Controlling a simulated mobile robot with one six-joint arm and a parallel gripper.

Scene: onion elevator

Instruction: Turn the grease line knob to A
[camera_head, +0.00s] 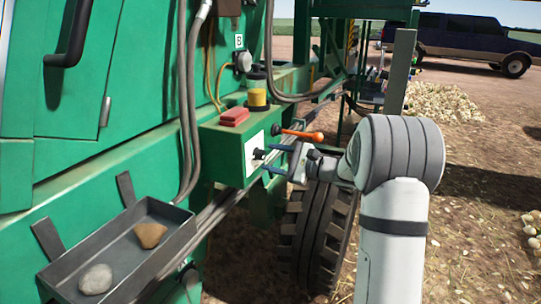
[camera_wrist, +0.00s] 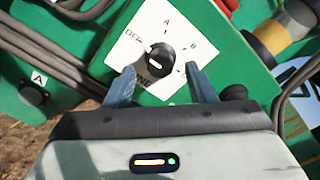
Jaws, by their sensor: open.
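The grease line knob (camera_wrist: 160,60) is a round black knob on a white plate (camera_wrist: 140,80) in the wrist view. The plate reads OFF to the knob's upper left, A above it and B to its upper right. In the head view the knob (camera_head: 258,154) sits on the side of a green box (camera_head: 226,152). My gripper (camera_wrist: 160,68) is open, its blue fingers on either side of the knob, apparently not touching it. It also shows in the head view (camera_head: 268,158).
An orange-handled lever (camera_head: 303,135) sticks out just above my gripper. A red block (camera_head: 234,117) and a yellow-and-black cap (camera_head: 257,97) sit on the box. A grey tray (camera_head: 160,262) with two stones is at lower left. A tyre (camera_head: 318,225) stands below.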

